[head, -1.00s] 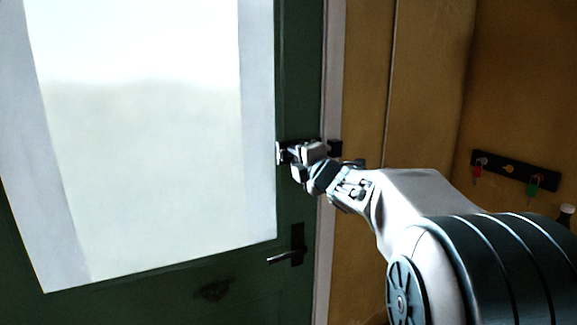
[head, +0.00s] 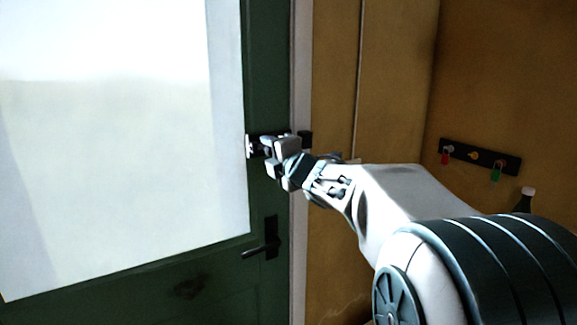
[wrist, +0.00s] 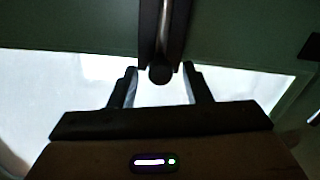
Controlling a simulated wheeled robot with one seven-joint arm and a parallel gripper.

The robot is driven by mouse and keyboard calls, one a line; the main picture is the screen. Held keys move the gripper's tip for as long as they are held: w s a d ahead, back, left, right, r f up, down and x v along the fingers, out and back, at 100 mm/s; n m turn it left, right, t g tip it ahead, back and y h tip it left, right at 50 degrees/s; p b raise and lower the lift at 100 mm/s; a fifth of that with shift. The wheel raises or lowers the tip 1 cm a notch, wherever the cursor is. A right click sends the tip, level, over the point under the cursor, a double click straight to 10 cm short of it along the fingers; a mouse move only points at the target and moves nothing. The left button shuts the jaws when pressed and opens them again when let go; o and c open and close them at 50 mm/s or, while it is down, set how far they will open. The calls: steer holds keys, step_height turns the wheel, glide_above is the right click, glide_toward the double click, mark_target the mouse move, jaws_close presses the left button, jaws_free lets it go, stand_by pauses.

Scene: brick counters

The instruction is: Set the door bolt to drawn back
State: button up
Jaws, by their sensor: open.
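The door bolt (head: 255,143) is a dark fitting with a pale end, mounted on the green door (head: 266,85) near its right edge. A dark keeper (head: 305,139) sits beside it at the frame. My gripper (head: 271,150) is at the bolt and covers part of it in the head view. In the wrist view, my gripper (wrist: 160,69) is open, with one finger on either side of the bolt's dark round knob (wrist: 160,73). A grey bar (wrist: 165,28) runs up from the knob. I cannot tell whether the fingers touch it, nor the bolt's position.
A black door handle (head: 264,244) is below the bolt. A large bright pane (head: 120,150) fills much of the door.

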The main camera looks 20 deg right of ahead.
steer(key=v, duration=1.1)
steer(key=shift+s+b, duration=0.2)
steer(key=shift+b, duration=0.15)
steer(key=s+d+f+m+g+h, duration=0.1)
steer(key=s+f+m+g+h, duration=0.2)
steer(key=f+m, duration=0.45)
steer(key=s+d+f+m+g+h, duration=0.2)
steer(key=f+m+g+h, duration=0.15)
steer(key=f+m, duration=0.35)
steer(key=s+a+f+m+g+y, duration=0.1)
steer(key=s+a+f+m+g, duration=0.3)
steer(key=s+f, duration=0.2)
steer(key=s+a+f+m+g+y, duration=0.1)
steer(key=s+a+f+m+g, duration=0.3)
steer(key=s, duration=0.6)
step_height(320, 180, down, 3)
steer(key=shift+a+r+m, duration=0.15)
steer(key=shift+a+m, duration=0.2)
steer(key=shift+y, duration=0.25)
